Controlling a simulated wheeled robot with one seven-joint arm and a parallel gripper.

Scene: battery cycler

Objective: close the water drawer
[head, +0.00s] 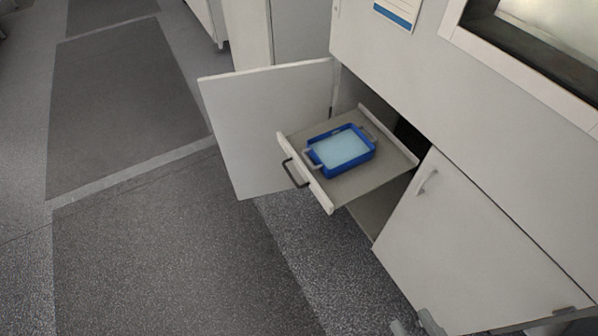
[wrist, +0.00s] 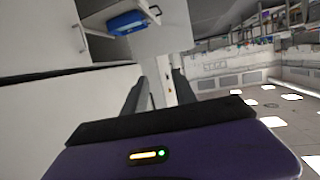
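The water drawer (head: 378,178) is pulled out of the cabinet in the head view. It has a pale front panel and a dark bar handle (head: 293,173). A blue tray (head: 340,150) of pale blue water stands in it. In the wrist view the drawer (wrist: 97,19), its handle (wrist: 82,38) and the blue tray (wrist: 127,23) show at the top left, seen at a tilt. My gripper (wrist: 158,82) is open and empty, its two dark fingers apart, and does not touch the drawer. Grey parts, probably of my gripper or arm, show at the head view's bottom right edge.
A cabinet door (head: 262,120) stands open left of the drawer. A closed door (head: 470,245) with a handle (head: 428,181) is to its right. The dark floor mat (head: 170,255) in front is clear.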

